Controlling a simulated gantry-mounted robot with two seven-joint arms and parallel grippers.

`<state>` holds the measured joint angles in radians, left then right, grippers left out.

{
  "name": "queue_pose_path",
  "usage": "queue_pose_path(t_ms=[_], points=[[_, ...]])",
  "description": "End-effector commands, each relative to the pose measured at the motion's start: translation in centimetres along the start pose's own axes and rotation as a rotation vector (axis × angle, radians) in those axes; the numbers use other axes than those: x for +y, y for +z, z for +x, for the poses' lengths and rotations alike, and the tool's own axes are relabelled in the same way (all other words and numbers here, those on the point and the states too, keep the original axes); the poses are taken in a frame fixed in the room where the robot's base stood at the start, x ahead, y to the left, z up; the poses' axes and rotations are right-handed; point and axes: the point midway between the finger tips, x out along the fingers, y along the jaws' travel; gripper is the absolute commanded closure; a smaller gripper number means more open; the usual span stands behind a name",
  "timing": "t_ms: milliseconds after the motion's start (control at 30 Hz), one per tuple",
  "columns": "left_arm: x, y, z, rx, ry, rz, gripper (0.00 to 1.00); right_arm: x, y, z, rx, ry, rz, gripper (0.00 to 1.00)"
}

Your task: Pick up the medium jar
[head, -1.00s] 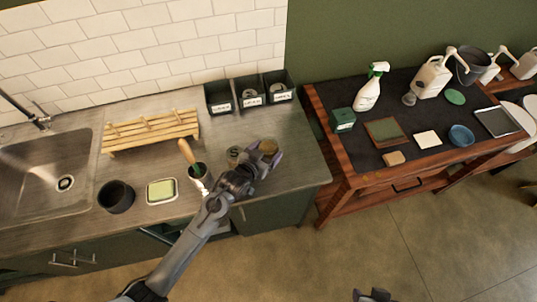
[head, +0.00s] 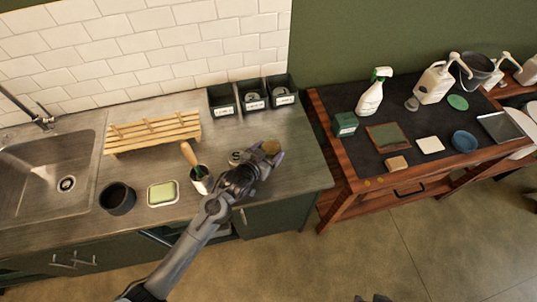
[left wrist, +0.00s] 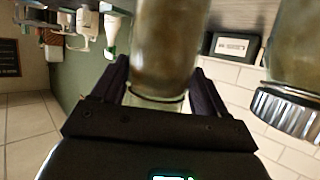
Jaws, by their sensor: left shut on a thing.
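My left gripper (head: 267,156) is over the right part of the counter, shut on a glass jar with a brownish lid (head: 271,146). In the left wrist view this jar (left wrist: 165,45) stands between the two dark fingers, its glass filling the gap. A second jar (head: 236,157) is just left of the gripper, partly hidden by my wrist. Its ribbed metal lid shows in the left wrist view (left wrist: 287,110), apart from the fingers. I cannot tell whether the held jar touches the counter. A dark part of my right arm (head: 373,299) barely shows at the bottom edge.
A soap dish (head: 162,194), dark pot (head: 117,198) and wooden rack (head: 153,131) are farther left. Three labelled bins (head: 252,96) stand behind. A side table (head: 345,186) is right.

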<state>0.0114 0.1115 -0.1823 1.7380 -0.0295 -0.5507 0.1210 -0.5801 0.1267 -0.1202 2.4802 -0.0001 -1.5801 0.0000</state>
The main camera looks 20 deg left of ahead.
Motion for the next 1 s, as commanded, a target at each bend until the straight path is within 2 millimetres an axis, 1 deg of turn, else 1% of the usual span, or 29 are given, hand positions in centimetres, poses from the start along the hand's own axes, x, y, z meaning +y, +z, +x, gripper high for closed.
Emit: queue_pose_path(t_ms=[100, 167, 400, 600, 800, 1000], points=[[-0.1, -1.9, -0.7, 0.007, -0.001, 0.000, 0.65, 0.0, 0.1, 0.4, 0.000, 0.000, 0.000, 0.57], [0.7, -1.9, -1.8, 0.003, 0.002, 0.000, 0.65, 0.0, 0.2, 0.5, 0.000, -0.001, 0.001, 0.57], [3.6, -3.1, -6.6, 0.003, 0.001, -0.002, 0.65, -0.2, 0.2, 0.9, 0.002, -0.004, 0.005, 0.57], [5.4, -4.0, -9.8, 0.003, 0.002, -0.002, 0.65, -0.3, 0.3, 1.1, 0.002, -0.007, 0.009, 0.57], [6.5, -4.8, -11.7, 0.002, 0.000, -0.002, 0.65, -0.3, 0.2, 0.7, 0.002, -0.008, 0.010, 0.57], [6.7, -6.0, -12.7, 0.001, -0.001, -0.001, 0.65, -0.2, -0.2, -0.5, 0.001, -0.007, 0.009, 0.57]])
